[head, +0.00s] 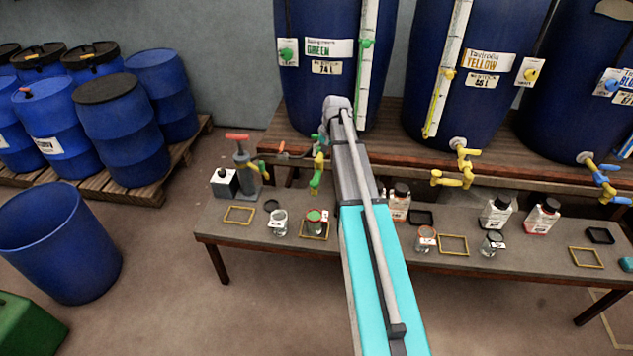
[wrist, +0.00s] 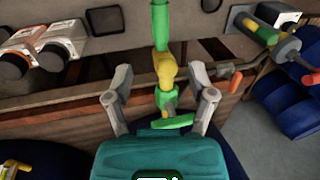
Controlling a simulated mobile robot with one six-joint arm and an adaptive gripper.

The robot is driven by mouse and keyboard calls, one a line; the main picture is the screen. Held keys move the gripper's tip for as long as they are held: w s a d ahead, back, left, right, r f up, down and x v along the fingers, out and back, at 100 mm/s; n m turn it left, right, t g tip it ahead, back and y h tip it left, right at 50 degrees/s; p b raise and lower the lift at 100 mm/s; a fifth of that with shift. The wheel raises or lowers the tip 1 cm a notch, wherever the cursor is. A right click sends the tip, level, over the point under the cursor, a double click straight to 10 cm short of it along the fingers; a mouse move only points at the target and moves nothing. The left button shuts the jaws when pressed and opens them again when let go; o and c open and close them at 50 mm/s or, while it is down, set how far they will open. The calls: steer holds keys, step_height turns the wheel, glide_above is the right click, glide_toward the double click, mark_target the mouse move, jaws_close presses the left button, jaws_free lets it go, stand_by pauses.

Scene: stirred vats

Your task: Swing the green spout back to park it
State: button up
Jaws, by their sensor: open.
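The green spout (head: 316,180) hangs at the front of the vat labelled GREEN (head: 305,88), over the bench. In the wrist view the spout (wrist: 160,28) runs to the top edge from a yellow joint (wrist: 165,68), with a green lever (wrist: 178,122) nearer my camera. My gripper (wrist: 161,82) is open, its fingers on either side of the yellow joint with gaps to both. It holds nothing. In the head view my arm hides most of my gripper and the tap body. A jar with green contents (head: 314,222) stands below the spout.
A red-handled pump (head: 240,160) stands on the bench left of the spout, and an orange lever (wrist: 235,80) shows right of my gripper. Bottles (wrist: 62,40) stand on the other side. The yellow spout (head: 450,180) hangs further right. The vat stand's wooden edge (wrist: 60,100) is close by.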

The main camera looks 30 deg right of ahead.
steer(key=shift+w+a+f+b, duration=0.2)
steer(key=shift+a+f+b, duration=0.1)
steer(key=shift+f+b, duration=1.6)
steer(key=shift+w+a+f+b, duration=0.25)
steer(key=shift+a+f+b, duration=0.1)
steer(key=shift+f+b, duration=1.55)
steer(key=shift+w+a+f+b, duration=0.2)
steer(key=shift+a+f+b, duration=0.1)
steer(key=shift+f+b, duration=1.6)
steer(key=shift+f, duration=0.15)
